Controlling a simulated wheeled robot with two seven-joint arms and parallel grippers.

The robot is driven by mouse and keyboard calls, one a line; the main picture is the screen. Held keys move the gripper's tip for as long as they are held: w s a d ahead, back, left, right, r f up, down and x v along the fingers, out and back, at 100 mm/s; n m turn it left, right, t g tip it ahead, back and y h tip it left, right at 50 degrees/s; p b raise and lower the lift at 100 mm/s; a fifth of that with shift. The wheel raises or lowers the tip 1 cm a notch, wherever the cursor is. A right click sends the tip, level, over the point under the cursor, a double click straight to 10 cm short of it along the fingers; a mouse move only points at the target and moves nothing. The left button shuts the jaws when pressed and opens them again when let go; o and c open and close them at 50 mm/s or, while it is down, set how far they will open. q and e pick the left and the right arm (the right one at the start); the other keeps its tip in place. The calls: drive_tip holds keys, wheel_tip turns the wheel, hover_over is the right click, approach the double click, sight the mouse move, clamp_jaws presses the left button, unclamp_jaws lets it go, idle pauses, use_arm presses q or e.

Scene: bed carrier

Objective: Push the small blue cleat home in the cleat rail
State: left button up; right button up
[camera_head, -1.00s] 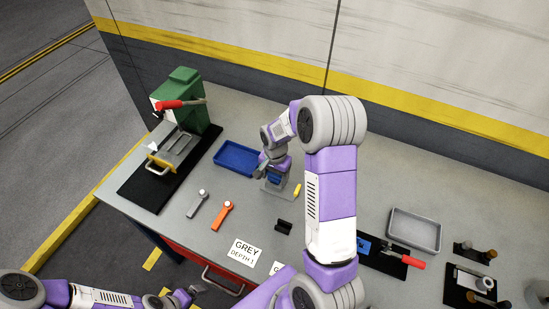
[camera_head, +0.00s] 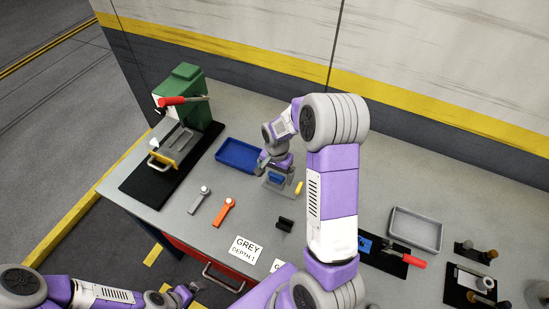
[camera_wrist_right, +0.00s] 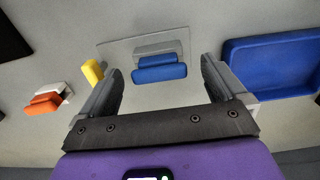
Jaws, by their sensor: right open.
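The small blue cleat (camera_wrist_right: 159,73) sits against a grey block, the cleat rail (camera_wrist_right: 155,50), on a thin grey plate in the right wrist view. The cleat also shows in the head view (camera_head: 276,179), just below my right gripper (camera_head: 268,166). In the right wrist view my right gripper (camera_wrist_right: 161,70) is open, its fingers on either side of the cleat and apart from it. How deep the cleat sits cannot be told. My left gripper (camera_head: 186,294) is at the lower left, off the table; its jaws are too small to read.
A yellow peg (camera_head: 299,187) stands beside the plate. A blue tray (camera_head: 238,155) lies to the left, near a green press (camera_head: 184,95) with a red handle. Grey (camera_head: 200,197) and orange (camera_head: 223,212) tools and a black block (camera_head: 285,223) lie in front. A grey tray (camera_head: 415,230) is right.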

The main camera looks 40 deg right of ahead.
drive_tip(key=shift+a+r+p, duration=0.2)
drive_tip(key=shift+r+p, duration=0.95)
drive_tip(key=shift+p, duration=2.95)
drive_tip(key=shift+s+d+r+p, duration=0.15)
drive_tip(key=shift+d+r+p, duration=0.25)
drive_tip(key=shift+r+p, duration=0.1)
drive_tip(key=shift+s+d+r+p, duration=0.15)
drive_tip(key=shift+d+r+p, duration=0.25)
drive_tip(key=shift+r+p, duration=0.1)
drive_tip(key=r, duration=0.1)
drive_tip(key=a+r+p, duration=0.1)
drive_tip(key=r+p, duration=0.1)
drive_tip(key=shift+w+a, duration=0.15)
drive_tip(key=shift+w, duration=0.1)
drive_tip(key=shift+r, duration=0.15)
drive_tip(key=shift+d+r+p, duration=0.15)
drive_tip(key=shift+d+p, duration=0.1)
drive_tip(key=shift+p, duration=0.1)
use_arm(q)
drive_tip(key=r, duration=0.2)
drive_tip(key=d+r, duration=0.1)
drive_tip(key=r, duration=0.2)
drive_tip(key=shift+d, duration=0.15)
